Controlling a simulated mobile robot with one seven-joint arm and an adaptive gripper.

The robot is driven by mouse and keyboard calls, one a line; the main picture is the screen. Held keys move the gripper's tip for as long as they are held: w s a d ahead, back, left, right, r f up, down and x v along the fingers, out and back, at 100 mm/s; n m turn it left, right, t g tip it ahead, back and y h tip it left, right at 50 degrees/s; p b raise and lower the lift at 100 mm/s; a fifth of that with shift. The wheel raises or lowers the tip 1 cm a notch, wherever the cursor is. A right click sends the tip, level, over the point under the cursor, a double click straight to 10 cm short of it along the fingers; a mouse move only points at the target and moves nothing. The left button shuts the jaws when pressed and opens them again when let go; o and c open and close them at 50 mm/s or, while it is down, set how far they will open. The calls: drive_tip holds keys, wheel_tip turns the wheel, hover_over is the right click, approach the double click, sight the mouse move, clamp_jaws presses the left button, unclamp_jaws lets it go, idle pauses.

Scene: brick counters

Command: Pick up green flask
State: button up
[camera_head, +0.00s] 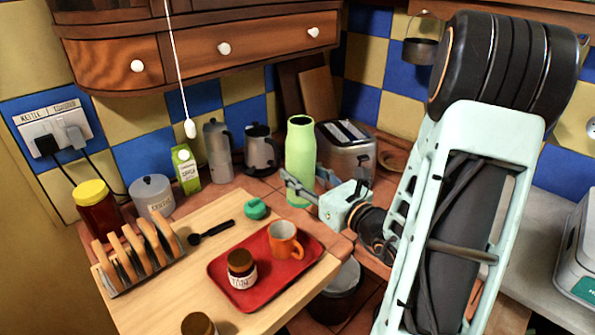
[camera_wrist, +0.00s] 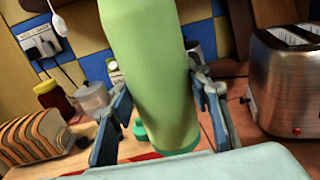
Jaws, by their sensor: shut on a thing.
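The green flask (camera_head: 299,150) stands upright at the back of the counter, left of the toaster. My gripper (camera_head: 303,180) is shut on its lower body, one finger on each side. In the wrist view the flask (camera_wrist: 150,75) fills the middle, between the blue fingers of my gripper (camera_wrist: 160,108). Its darker green base shows below the fingers, and its top is cut off by the frame. I cannot tell whether the base touches the counter.
A metal toaster (camera_head: 346,152) stands close right of the flask. A kettle (camera_head: 260,150) and moka pot (camera_head: 218,150) stand to its left. In front, a wooden board (camera_head: 150,308) holds a red tray (camera_head: 290,283) with an orange mug (camera_head: 284,240) and a jar (camera_head: 241,268). Drawers (camera_head: 210,48) hang above.

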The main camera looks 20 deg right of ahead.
sight(303, 171)
drive_tip(key=shift+s+a+r, duration=0.1)
drive_tip(key=shift+s+r, duration=0.3)
drive_tip(key=shift+s, duration=0.25)
drive_tip(key=shift+s+r+p, duration=0.2)
drive_tip(key=shift+r+p, duration=0.1)
drive_tip(key=shift+p, duration=0.35)
drive_tip(key=s+p, duration=0.1)
drive_tip(key=p, duration=0.2)
drive_tip(key=s+r+p, duration=0.1)
drive_tip(key=p, duration=0.3)
drive_tip(key=shift+s+a, duration=0.15)
drive_tip(key=shift+s+p, duration=0.1)
drive_tip(key=shift+p, duration=0.55)
drive_tip(key=shift+s+a+r+p, duration=0.15)
drive_tip(key=shift+s+p, duration=0.6)
drive_tip(key=shift+p, duration=1.4)
